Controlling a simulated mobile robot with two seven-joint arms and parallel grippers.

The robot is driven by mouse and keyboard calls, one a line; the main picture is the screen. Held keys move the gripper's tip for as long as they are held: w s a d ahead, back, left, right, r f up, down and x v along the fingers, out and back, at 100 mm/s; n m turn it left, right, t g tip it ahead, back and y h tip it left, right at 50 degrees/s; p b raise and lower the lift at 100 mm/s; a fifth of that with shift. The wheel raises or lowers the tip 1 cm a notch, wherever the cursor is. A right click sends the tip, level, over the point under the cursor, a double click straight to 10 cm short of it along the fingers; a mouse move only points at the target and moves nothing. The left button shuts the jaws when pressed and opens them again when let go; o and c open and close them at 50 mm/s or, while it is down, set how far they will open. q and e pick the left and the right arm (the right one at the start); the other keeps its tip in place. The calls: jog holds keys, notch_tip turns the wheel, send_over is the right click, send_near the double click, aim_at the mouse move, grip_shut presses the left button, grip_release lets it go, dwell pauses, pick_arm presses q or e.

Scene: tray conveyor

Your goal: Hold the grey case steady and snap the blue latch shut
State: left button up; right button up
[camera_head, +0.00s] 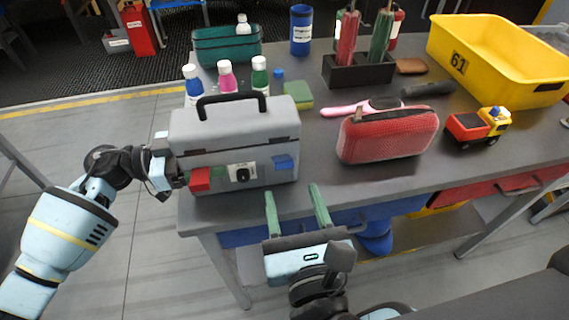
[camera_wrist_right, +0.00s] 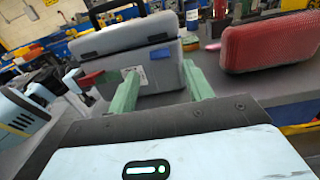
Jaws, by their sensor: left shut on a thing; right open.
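The grey case (camera_head: 235,140) stands upright at the table's front left, lid down and black handle on top. The blue latch (camera_head: 284,162) is on the right of its front face; it also shows in the wrist view (camera_wrist_right: 160,54). I cannot tell how far it stands out. A red latch (camera_head: 200,179) is at the front left. My left gripper (camera_head: 176,173) is shut on the case's left side; its fingertips are partly hidden. My right gripper (camera_head: 296,208) is open and empty, in front of the case's right half, fingers pointing toward it, apart from the latch.
A red textured pouch (camera_head: 388,134) lies right of the case, with a toy truck (camera_head: 478,126) and yellow bin (camera_head: 500,62) beyond. Several bottles (camera_head: 226,76) stand close behind the case. The table's front edge (camera_head: 400,190) is mostly clear.

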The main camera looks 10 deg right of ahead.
aim_at(284, 168)
jog(key=w, duration=0.7)
jog(key=shift+w, duration=0.15)
jog(key=shift+r, duration=0.1)
jog(key=c, duration=1)
